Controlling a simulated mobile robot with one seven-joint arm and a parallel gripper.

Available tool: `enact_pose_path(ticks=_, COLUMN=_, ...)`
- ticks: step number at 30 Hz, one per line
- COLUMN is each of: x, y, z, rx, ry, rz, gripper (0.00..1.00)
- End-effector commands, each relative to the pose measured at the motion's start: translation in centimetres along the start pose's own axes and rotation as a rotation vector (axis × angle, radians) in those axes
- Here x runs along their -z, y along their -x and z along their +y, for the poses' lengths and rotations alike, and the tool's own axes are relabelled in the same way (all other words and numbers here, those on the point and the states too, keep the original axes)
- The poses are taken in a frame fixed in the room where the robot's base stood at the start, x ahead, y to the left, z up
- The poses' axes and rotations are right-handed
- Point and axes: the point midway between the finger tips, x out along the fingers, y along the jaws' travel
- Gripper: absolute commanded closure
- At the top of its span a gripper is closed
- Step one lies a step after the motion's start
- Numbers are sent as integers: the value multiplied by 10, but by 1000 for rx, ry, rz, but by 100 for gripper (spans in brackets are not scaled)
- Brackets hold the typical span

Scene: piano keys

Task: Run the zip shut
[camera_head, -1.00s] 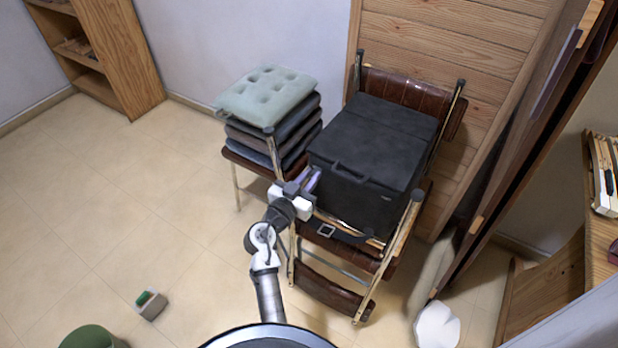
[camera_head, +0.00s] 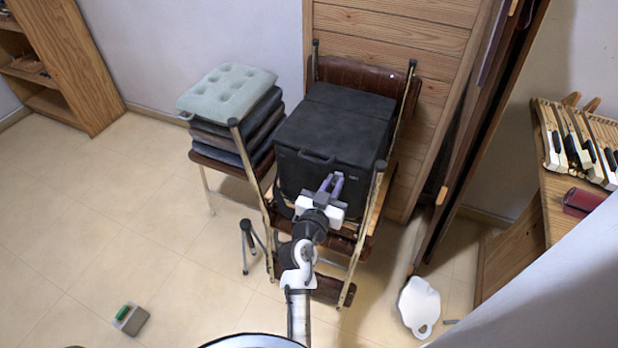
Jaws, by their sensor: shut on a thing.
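A black box-shaped bag (camera_head: 335,128) with a flat lid and a front handle stands on a brown leather chair (camera_head: 343,75). The zip and its pull are too small and dark to make out. My gripper (camera_head: 332,181), with purple-grey fingers, is at the bag's front face, below the lid edge and right of the handle. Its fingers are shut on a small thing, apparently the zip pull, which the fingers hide.
Stacked cushions (camera_head: 227,92) sit on a stool left of the bag. A tall wooden panel (camera_head: 478,120) stands at the right. Piano keys (camera_head: 580,145) rest on a wooden bench.

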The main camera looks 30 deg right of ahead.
Motion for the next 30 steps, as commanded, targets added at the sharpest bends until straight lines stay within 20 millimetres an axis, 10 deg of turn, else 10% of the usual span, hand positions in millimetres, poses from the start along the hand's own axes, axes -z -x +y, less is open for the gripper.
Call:
enact_pose_path(ticks=21, x=-1, y=0, z=43, rx=-6, ry=2, rz=-3, gripper=100)
enact_pose_path(ticks=24, x=-1, y=0, z=44, rx=-7, ry=2, rz=-3, gripper=73)
enact_pose_path(ticks=30, x=-1, y=0, z=42, rx=-3, ry=1, rz=-2, gripper=63)
